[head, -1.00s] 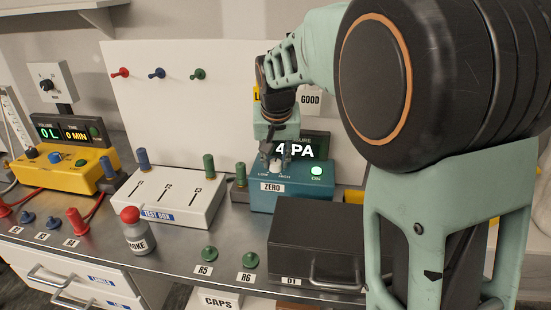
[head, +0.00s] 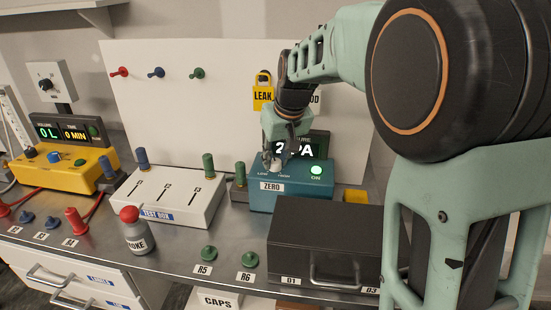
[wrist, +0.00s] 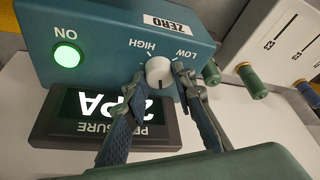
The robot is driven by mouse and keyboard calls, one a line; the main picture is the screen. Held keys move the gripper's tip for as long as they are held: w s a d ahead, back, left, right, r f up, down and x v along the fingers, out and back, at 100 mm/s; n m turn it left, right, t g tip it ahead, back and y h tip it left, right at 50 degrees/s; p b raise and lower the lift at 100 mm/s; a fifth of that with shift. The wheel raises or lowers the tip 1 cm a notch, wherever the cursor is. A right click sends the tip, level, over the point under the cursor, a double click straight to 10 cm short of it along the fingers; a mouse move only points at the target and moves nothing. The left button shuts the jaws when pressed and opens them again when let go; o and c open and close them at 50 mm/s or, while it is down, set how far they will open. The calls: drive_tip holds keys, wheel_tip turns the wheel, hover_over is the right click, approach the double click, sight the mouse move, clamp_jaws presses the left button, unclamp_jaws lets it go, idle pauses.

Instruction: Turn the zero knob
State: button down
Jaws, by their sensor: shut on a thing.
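The zero knob is a small white dial (wrist: 159,72) on the teal pressure box (wrist: 100,40), with LOW and HIGH marked beside it. Its pointer setting is too small to read surely. In the wrist view my gripper (wrist: 160,76) has one finger on each side of the knob and is shut on it. In the head view my gripper (head: 275,158) reaches down to the box front (head: 300,194), partly covering the pressure display (head: 312,150). The display reads 2 PA; its first digit is partly hidden in the head view. The ON button (head: 315,170) glows green.
A black drawer box D1 (head: 320,245) stands in front of the teal box. The white test box (head: 165,200) and green posts (head: 208,165) are to the left. A yellow LEAK tag (head: 262,97) hangs behind. The bench strip (head: 180,245) between the smoke bottle (head: 135,232) and R5 is clear.

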drive_tip(key=shift+d+n+y, duration=0.1)
drive_tip(key=shift+n+y, duration=0.2)
drive_tip(key=shift+n, duration=0.5)
drive_tip(key=c, duration=1.6)
unclamp_jaws()
drive_tip(key=v, duration=1.2)
drive_tip(key=shift+w, duration=0.2)
drive_tip(key=shift+r, duration=0.1)
